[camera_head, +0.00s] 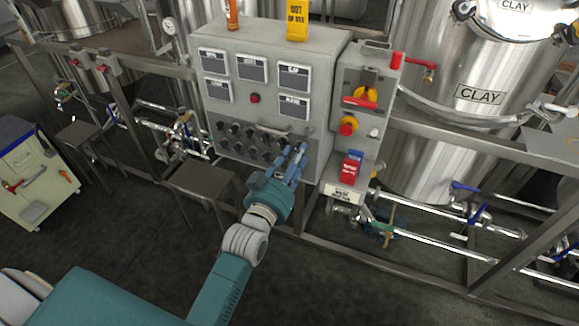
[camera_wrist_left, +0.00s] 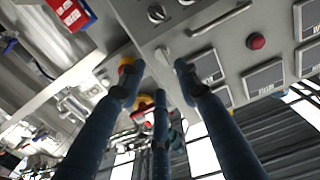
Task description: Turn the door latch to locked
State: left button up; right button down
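The grey control cabinet (camera_head: 320,60) stands in the middle of the head view, with its panel door facing me. My left gripper (camera_head: 299,150) reaches up to the lower right part of that door. In the left wrist view my left gripper (camera_wrist_left: 158,82) has its blue fingers spread apart with nothing held between them. A small light-grey latch knob (camera_wrist_left: 163,55) shows on the panel just beyond the gap between the fingertips. I cannot tell whether a finger touches it. In the head view the fingers seem to hide the latch. My right gripper is not in view.
A bar handle (camera_wrist_left: 220,18) and black knobs are close to the fingers. A red box (camera_head: 351,167) and a red emergency button (camera_head: 348,127) sit right of the door. Metal stools (camera_head: 202,178) stand left, and pipes run below right. A tool cart (camera_head: 35,175) is far left.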

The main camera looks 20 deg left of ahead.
pick_arm(q)
jog(key=shift+s+a, duration=0.1)
jog(key=shift+s, duration=2.3)
